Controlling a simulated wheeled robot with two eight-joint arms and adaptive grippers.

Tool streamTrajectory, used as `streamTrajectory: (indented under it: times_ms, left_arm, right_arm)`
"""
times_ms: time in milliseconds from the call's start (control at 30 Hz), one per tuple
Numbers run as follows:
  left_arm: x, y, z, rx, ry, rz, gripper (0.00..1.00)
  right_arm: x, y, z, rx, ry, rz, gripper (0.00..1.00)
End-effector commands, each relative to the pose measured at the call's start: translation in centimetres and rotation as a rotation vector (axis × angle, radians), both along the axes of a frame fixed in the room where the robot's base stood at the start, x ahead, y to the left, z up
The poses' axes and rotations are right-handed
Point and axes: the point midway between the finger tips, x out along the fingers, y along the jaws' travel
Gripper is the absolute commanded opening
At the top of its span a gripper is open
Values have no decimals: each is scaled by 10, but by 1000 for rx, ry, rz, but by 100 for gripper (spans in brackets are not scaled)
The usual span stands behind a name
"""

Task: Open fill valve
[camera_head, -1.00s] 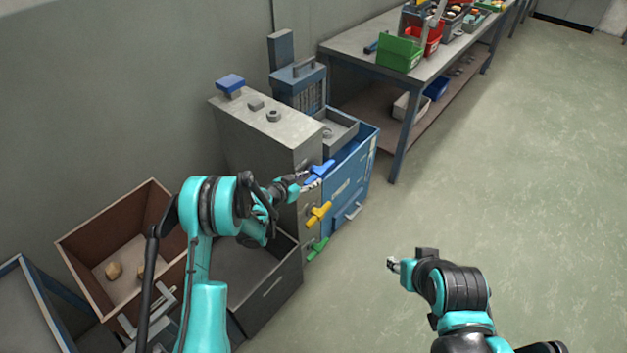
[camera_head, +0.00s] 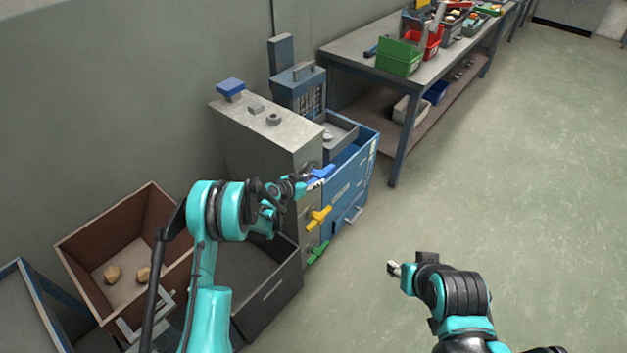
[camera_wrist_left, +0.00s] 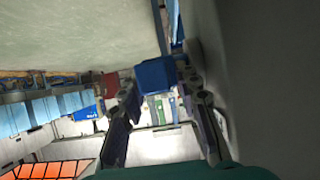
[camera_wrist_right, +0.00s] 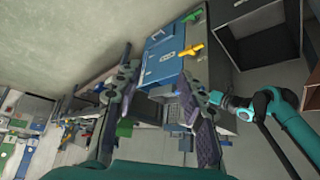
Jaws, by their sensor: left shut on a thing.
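A grey machine (camera_head: 262,135) carries blue (camera_head: 321,174), yellow (camera_head: 318,218) and green (camera_head: 317,252) lever handles, one above another, on its right-facing front. No readable label shows which is the fill valve. My left gripper (camera_head: 305,186) is at the blue top handle. In the left wrist view the blue handle (camera_wrist_left: 155,74) sits between the fingers of my left gripper (camera_wrist_left: 160,95), which is shut on it. My right gripper (camera_head: 393,268) is away from the machine over bare floor. In the right wrist view its fingers (camera_wrist_right: 155,75) are wide apart and empty.
A blue cabinet (camera_head: 343,192) stands directly beside the machine. A workbench (camera_head: 360,42) with green and red bins is behind. A brown open box (camera_head: 85,240) with tan lumps and an open dark drawer (camera_head: 270,292) lie below my left arm. Floor to the right is clear.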

Motion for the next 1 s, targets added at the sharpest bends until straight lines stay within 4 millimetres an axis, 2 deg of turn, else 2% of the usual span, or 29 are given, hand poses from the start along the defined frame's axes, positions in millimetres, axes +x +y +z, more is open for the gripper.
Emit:
streamTrajectory:
  times_ms: [33,233,400,667,700,833,867,1000]
  left_arm:
    - [0,-2,7,27,33,-4,0]
    - [3,-4,12,132,178,-5,0]
    - [4,-4,12,175,240,-1,0]
    - [4,-4,11,177,243,1,0]
    - [4,-4,11,177,244,1,0]
    - [4,-4,11,176,243,1,0]
    - [4,-3,11,176,243,1,0]
    - [4,-3,11,176,243,1,0]
  right_arm:
    - [0,0,9,0,0,0,40]
    - [0,0,25,0,0,0,40]
    - [0,0,29,0,0,0,40]
    - [0,0,28,0,0,0,40]
    - [0,0,28,0,0,0,37]
    - [3,1,29,16,2,-12,3]
    - [5,2,30,27,3,-19,0]
    - [25,11,36,132,16,-99,0]
